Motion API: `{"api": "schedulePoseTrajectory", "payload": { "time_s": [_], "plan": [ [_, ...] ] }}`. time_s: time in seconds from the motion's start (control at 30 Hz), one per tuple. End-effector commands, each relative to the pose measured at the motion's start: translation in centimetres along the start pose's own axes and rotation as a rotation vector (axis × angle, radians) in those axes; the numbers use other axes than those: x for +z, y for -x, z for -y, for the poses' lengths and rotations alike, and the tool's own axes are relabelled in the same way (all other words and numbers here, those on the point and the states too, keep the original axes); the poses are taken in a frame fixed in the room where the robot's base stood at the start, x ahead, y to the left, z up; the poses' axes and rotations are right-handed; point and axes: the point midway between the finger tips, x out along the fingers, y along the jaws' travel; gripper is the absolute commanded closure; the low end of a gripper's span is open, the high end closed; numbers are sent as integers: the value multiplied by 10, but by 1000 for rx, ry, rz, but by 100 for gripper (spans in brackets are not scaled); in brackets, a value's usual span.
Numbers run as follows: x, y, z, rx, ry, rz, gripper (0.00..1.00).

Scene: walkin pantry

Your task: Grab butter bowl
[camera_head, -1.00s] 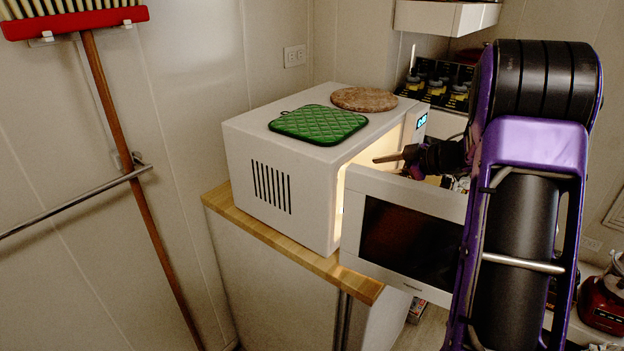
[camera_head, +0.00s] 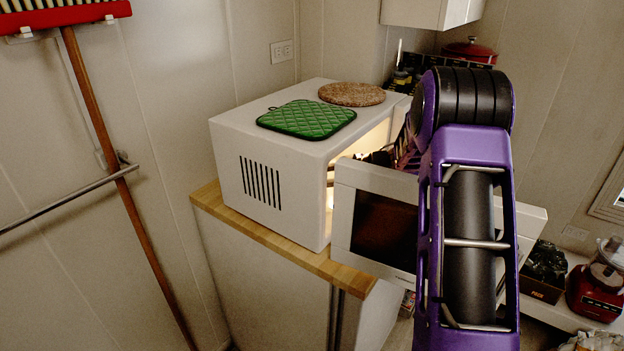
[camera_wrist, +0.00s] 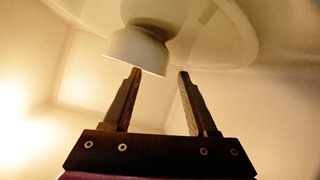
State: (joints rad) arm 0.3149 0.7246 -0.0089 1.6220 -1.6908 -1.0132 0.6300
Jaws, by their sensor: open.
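A small white bowl (camera_wrist: 138,50), which I take for the butter bowl, shows at the top of the wrist view inside the lit microwave, by a round pale turntable plate (camera_wrist: 225,40). A second pale rounded shape adjoins it at the top edge; I cannot tell if it is part of the same bowl. My gripper (camera_wrist: 159,74) is open, with nothing between its fingers. The left fingertip lies close to the bowl's rim in the picture; contact is unclear. In the head view, the microwave (camera_head: 235,150) and its open door hide my gripper's fingers and the bowl.
The open microwave door (camera_head: 345,215) stands close to my arm. A green pot holder (camera_head: 306,118) and a round brown trivet (camera_head: 352,93) lie on top of the microwave. A red blender (camera_head: 598,290) stands on a low shelf at right. The microwave walls surround my gripper.

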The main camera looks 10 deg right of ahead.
Motion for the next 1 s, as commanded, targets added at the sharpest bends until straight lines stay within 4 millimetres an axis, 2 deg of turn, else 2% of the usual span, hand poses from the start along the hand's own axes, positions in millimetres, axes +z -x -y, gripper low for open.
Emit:
{"api": "schedulePoseTrajectory", "payload": {
  "time_s": [0.3,0.57,0.9,1.0],
  "plan": [
    [4,-44,-1,-2,1,0,42],
    [3,-48,-2,1,1,1,42],
    [4,-48,-2,0,0,1,100],
    [4,-48,-1,0,0,2,100]
  ]
}}
